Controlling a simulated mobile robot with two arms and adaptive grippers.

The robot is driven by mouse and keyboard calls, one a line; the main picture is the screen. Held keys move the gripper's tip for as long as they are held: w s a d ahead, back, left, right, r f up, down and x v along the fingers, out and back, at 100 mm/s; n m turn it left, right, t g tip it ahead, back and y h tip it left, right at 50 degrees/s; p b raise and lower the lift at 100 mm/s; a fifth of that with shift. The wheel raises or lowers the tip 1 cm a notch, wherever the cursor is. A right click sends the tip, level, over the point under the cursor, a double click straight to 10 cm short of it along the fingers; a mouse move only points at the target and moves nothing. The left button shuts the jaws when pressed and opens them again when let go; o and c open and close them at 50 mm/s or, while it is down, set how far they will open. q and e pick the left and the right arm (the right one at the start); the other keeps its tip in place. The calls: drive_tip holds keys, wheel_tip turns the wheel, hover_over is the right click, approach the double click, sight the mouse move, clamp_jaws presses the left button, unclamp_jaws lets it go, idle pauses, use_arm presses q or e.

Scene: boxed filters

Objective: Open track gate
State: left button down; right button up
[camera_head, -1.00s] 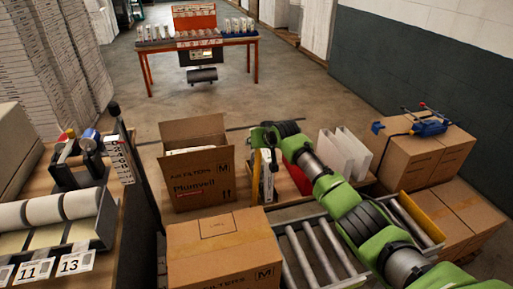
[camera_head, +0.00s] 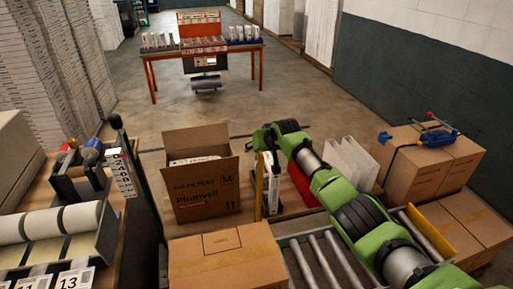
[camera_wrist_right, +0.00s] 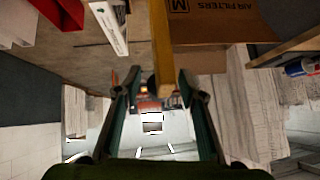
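The yellow bar, which looks like the track gate, stands upright beside the open carton in the head view (camera_head: 259,186). My right arm reaches over it from the lower right, with the right gripper (camera_head: 263,138) at its upper end. In the right wrist view the yellow bar (camera_wrist_right: 161,45) runs down between the two dark fingers of my right gripper (camera_wrist_right: 158,80). The fingers are apart, with a visible gap on each side of the bar. I cannot tell whether either finger touches it. My left gripper is not in view.
An open carton (camera_head: 205,190) stands left of the bar, and a closed carton (camera_head: 228,260) sits in front. A roller conveyor (camera_head: 325,258) runs at the lower right. White filters (camera_head: 350,160) stand behind the arm. A bench with rolls (camera_head: 50,222) is at left.

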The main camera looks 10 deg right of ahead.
drive_tip(key=shift+r, duration=0.15)
drive_tip(key=v, duration=1.2)
drive_tip(key=shift+s+f, duration=0.1)
drive_tip(key=shift+f, duration=0.1)
